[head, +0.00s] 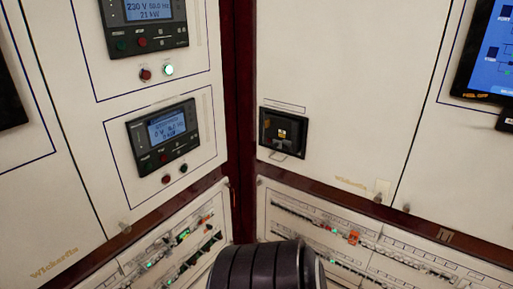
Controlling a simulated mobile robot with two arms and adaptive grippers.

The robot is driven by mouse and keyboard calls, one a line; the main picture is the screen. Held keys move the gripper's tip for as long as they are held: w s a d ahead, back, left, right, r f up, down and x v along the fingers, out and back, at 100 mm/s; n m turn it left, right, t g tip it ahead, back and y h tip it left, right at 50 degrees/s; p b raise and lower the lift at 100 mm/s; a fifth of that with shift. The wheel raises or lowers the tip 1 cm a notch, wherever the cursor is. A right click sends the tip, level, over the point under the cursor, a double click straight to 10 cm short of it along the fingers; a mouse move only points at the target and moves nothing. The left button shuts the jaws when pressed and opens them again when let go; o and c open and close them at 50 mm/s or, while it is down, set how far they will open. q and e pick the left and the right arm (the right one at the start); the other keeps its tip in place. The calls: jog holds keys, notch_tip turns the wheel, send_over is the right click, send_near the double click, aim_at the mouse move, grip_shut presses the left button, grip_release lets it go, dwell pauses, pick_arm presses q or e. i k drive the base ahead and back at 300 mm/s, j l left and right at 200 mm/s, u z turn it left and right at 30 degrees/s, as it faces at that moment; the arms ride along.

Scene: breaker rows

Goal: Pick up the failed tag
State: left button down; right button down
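I cannot make out a tag marked as failed. A small orange piece (353,237) sits on the upper breaker row of the right lower panel; whether it is a tag is too small to tell. A smaller orange-red piece (207,219) shows on the left lower panel's breaker row. A pale small plate (382,187) is on the right cabinet's lower edge. No gripper fingers are in view. A black ribbed rounded part, probably of my arm, stands at the bottom middle and hides part of the lower panels.
Two cabinet walls meet at a dark red corner post (241,90). The left wall carries an upper controller (145,42) and a lower controller (163,137) with screens. A black square switch unit (284,133) is on the right wall, and a blue screen (490,50) is at far right.

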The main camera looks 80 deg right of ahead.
aim_at(207, 226)
jog(key=z, duration=2)
